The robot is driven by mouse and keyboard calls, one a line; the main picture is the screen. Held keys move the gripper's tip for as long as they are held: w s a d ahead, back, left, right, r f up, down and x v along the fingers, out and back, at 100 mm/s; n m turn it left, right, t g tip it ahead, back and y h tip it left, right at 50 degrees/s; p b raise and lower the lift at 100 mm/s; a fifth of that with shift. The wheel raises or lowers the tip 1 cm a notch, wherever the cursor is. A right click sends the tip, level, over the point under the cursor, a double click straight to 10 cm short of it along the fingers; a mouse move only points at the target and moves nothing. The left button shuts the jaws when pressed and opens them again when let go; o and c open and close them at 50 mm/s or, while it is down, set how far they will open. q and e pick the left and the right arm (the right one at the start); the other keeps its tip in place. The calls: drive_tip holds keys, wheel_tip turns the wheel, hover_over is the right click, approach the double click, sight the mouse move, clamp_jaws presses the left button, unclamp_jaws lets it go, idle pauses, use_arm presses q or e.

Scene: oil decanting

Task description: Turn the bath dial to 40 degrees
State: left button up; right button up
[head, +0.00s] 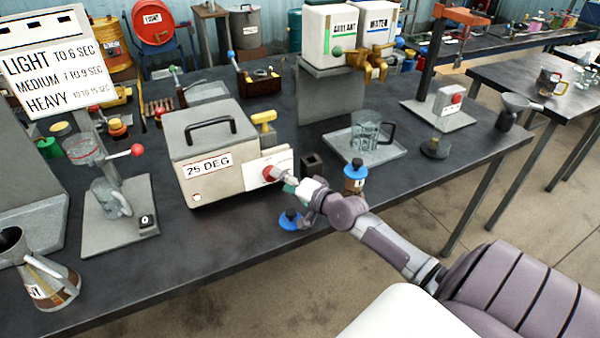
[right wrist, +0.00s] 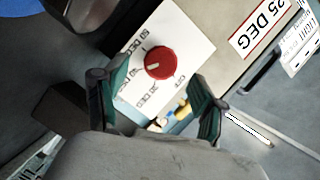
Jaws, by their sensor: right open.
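The bath is a grey box (head: 210,155) with a black handle and a "25 DEG" label (head: 207,164). Its red dial (head: 268,174) is on a white plate on the box's right side. In the right wrist view the dial (right wrist: 160,64) shows a small white mark on its left part. Degree settings and "OFF" are printed around it; I cannot tell exactly which one the mark meets. My right gripper (head: 283,181) is at the dial. In the wrist view its dark green fingers (right wrist: 160,88) are open, spread either side of the dial, not visibly touching it. My left gripper is not in view.
A bottle with a blue cap (head: 354,178) and a blue-topped item (head: 290,219) stand close to my right arm. A glass jug (head: 372,135) stands on a tray to the right. A metal can (head: 40,275) is at the left front.

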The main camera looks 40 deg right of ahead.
drive_tip(key=v, duration=0.8)
drive_tip(key=shift+s, duration=0.3)
drive_tip(key=shift+s, duration=0.1)
